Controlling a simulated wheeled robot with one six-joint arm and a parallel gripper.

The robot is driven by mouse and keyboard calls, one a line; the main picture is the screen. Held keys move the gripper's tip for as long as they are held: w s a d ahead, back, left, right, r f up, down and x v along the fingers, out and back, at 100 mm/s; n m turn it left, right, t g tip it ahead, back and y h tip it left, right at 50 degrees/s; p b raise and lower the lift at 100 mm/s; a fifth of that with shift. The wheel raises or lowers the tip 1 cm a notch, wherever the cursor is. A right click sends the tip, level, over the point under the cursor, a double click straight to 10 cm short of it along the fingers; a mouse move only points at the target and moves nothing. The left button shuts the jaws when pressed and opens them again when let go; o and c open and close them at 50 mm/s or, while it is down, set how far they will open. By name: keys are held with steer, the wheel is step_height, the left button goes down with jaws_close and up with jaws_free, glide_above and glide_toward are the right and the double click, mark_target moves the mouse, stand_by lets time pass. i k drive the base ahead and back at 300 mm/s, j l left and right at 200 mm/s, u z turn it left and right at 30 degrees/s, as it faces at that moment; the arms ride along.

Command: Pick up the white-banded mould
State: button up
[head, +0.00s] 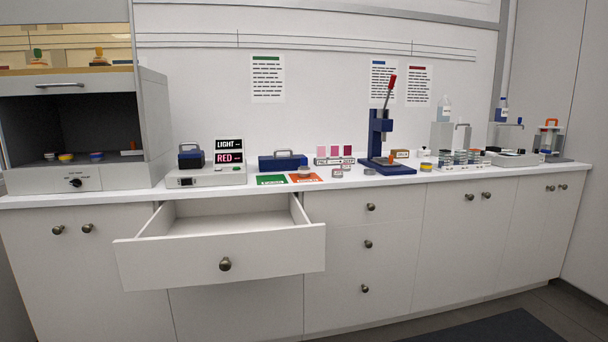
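I cannot tell for certain which item is the white-banded mould; at this distance no band is clear. Small round pieces stand on the white counter: a grey one (337,173), another pale one (370,171) left of the press base, and a yellow one (426,166) right of it. A further grey piece (304,170) sits on the orange mat (314,178). In the left cabinet lie a yellow round piece (66,157) and a blue one (96,156). My gripper is not in view.
An empty drawer (221,250) stands pulled out below the counter (420,177), jutting into the room. On the counter are a lit sign box (229,152), blue handled cases (283,161), a blue lever press (380,135) and clustered jars at right (461,157).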

mark_target(303, 173)
steer(key=i+j, duration=0.1)
steer(key=i, duration=0.4)
steer(key=i+j, duration=0.15)
steer(key=i, duration=0.4)
steer(key=i+j, duration=0.1)
steer(key=i, duration=0.4)
steer(key=i+j, duration=0.1)
steer(key=i, duration=0.4)
steer(key=i+j+z, duration=0.1)
steer(key=i, duration=0.4)
